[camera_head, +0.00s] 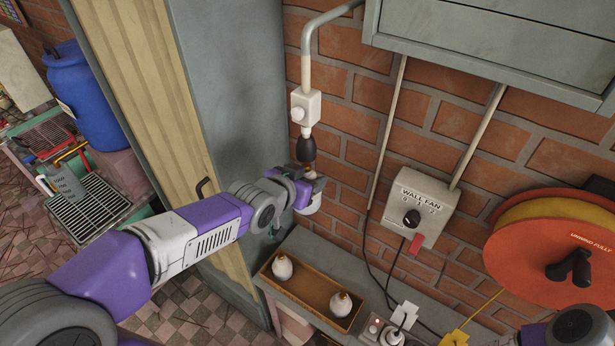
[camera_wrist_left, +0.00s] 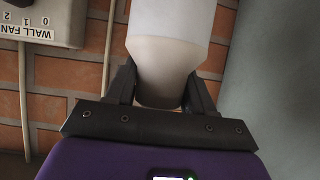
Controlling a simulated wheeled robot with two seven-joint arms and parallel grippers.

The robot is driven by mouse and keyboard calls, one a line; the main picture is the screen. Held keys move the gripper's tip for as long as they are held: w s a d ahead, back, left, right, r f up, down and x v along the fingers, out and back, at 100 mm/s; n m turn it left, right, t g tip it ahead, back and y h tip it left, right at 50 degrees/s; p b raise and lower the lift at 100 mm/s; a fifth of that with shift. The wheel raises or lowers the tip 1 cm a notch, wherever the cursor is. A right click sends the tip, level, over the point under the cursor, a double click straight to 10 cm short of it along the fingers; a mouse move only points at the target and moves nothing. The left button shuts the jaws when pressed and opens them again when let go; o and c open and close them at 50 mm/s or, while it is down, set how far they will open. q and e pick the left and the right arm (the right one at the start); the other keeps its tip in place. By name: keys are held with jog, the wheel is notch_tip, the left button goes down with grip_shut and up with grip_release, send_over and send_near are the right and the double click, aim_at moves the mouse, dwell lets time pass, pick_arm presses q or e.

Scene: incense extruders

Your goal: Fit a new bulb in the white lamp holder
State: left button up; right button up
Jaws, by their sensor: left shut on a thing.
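The white lamp holder (camera_head: 305,107) is on the brick wall, under a grey conduit. A dark egg-shaped part (camera_head: 309,148) hangs below it, with a small brown part beneath. My left gripper (camera_head: 309,185) is just below these. In the left wrist view my left gripper (camera_wrist_left: 163,90) is shut on a smooth white bulb (camera_wrist_left: 170,55), with a finger on each side. Its far end is cut off by the frame. I cannot tell whether it touches the part above. Two more white bulbs, one left (camera_head: 283,268) and one right (camera_head: 341,304), sit apart in a brown tray (camera_head: 312,287).
The tray is on a grey bench (camera_head: 322,254) against the wall. A wall fan switch (camera_head: 418,207) and an orange cable reel (camera_head: 550,245) are to the right. A grey cabinet (camera_head: 490,40) overhangs at top right. A grey panel (camera_head: 232,110) stands left of the holder.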

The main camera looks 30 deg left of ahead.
aim_at(307, 166)
pick_arm(q)
jog(key=shift+r, duration=0.3)
jog(key=shift+b, duration=0.75)
dwell(0.9)
jog(key=shift+r+p, duration=0.85)
jog(key=shift+r, duration=0.65)
dwell(0.8)
jog(key=shift+b, duration=0.35)
dwell(0.4)
jog(key=shift+b, duration=0.35)
jog(key=shift+r+n+y+b, duration=0.15)
jog(key=shift+n+y+b, duration=0.35)
jog(key=shift+b, duration=0.25)
jog(key=shift+n+y+b, duration=0.4)
jog(key=shift+y+b, duration=0.1)
jog(key=shift+b, duration=0.85)
jog(key=shift+r, duration=0.1)
